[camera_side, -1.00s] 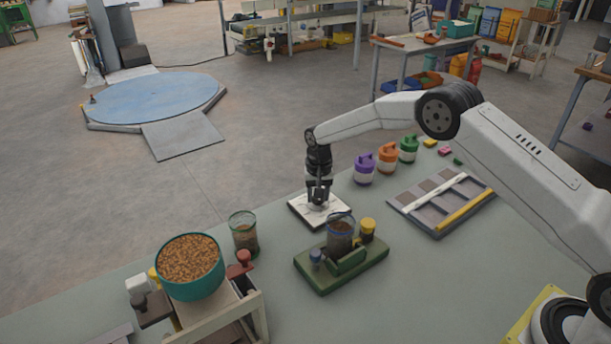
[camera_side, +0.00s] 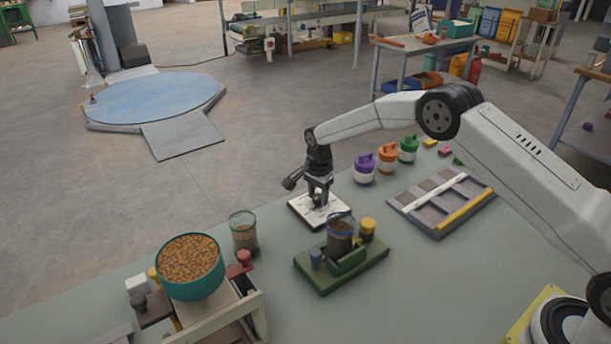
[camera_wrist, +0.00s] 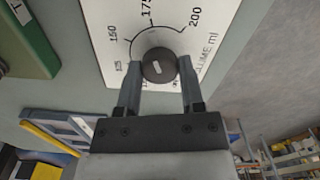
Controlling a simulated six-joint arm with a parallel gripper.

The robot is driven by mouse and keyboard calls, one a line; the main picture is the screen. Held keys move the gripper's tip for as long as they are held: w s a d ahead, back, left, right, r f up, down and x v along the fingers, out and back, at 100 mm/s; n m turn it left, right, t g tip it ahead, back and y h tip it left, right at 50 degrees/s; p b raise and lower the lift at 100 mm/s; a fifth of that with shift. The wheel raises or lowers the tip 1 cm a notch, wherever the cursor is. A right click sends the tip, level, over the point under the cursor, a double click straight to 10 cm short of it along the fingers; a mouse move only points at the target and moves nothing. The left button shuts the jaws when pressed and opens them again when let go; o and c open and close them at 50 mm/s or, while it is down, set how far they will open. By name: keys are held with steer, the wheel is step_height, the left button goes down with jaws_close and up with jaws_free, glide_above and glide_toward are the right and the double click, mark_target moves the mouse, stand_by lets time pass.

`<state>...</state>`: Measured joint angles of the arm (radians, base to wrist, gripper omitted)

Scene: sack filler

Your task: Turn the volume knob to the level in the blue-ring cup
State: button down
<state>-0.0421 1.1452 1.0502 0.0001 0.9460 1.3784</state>
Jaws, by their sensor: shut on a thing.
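The dark round volume knob (camera_wrist: 160,65) sits on a white dial plate (camera_wrist: 105,38) marked VOLUME ml, with numbers including 150, 175 and 200. The knob has a short white mark on its top; which number it points to is hard to tell. My gripper (camera_wrist: 159,78) is shut on the knob, one finger on each side. In the side view my gripper (camera_side: 319,197) is down at the plate (camera_side: 304,212), largely hiding the knob. The blue-ring cup (camera_side: 340,236) stands on a green base (camera_side: 322,280) and holds dark brown contents.
A green-rimmed cup (camera_side: 243,235) stands near a teal bowl of brown pellets (camera_side: 190,267) on a wooden frame. Purple (camera_side: 364,170), orange (camera_side: 387,158) and green (camera_side: 408,149) lidded jars stand behind. A compartment tray (camera_side: 440,203) lies at the right.

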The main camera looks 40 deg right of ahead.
mark_target(318, 196)
steer(key=shift+m, duration=0.3)
steer(key=shift+c, duration=1)
jaws_free()
steer(key=shift+r, duration=0.1)
steer(key=shift+r, duration=3.8)
